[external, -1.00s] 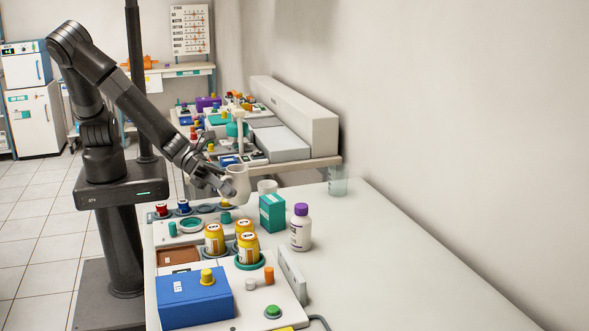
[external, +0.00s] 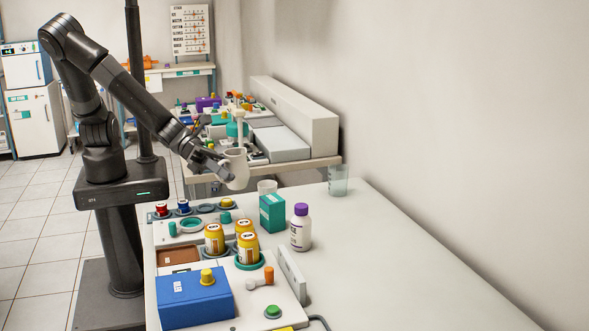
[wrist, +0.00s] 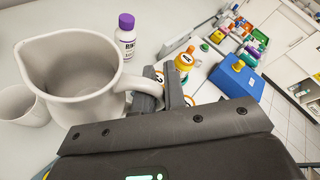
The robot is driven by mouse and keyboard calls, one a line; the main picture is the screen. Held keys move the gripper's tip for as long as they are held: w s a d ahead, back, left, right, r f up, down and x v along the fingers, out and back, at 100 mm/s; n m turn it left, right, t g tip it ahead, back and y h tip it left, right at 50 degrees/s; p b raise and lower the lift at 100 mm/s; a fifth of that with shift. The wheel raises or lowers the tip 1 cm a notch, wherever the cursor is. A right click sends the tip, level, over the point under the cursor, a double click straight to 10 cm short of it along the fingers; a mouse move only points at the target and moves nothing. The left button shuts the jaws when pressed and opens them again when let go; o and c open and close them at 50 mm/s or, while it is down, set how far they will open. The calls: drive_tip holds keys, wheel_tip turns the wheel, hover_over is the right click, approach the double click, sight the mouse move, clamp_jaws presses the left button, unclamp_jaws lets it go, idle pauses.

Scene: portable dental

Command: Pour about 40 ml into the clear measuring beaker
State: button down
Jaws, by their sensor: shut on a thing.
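My gripper (external: 222,170) is shut on the handle of a white jug (external: 237,172). In the wrist view the jug (wrist: 75,80) is large, with its spout at the upper left, and my fingers (wrist: 165,92) are at its handle. The jug is roughly upright in the air, above the far left part of the table. I cannot make out a liquid level in it. The clear measuring beaker (external: 338,183) stands at the table's far end, to the right of the jug and apart from it. I cannot make it out in the wrist view.
A white cup (external: 267,187) stands below and right of the jug. A teal box (external: 272,213) and a purple-capped bottle (external: 300,230) stand nearer. Yellow jars (external: 248,249) and a blue box (external: 195,301) fill the near left. The table's right side (external: 400,265) is clear.

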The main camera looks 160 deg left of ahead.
drive_tip(key=a+n+g+y, duration=0.5)
drive_tip(key=a+n+g, duration=0.1)
drive_tip(key=a, duration=2.8)
drive_tip(key=f, duration=1)
drive_tip(key=shift+w+d, duration=0.15)
drive_tip(key=shift+w, duration=0.25)
drive_tip(key=shift+t, duration=0.4)
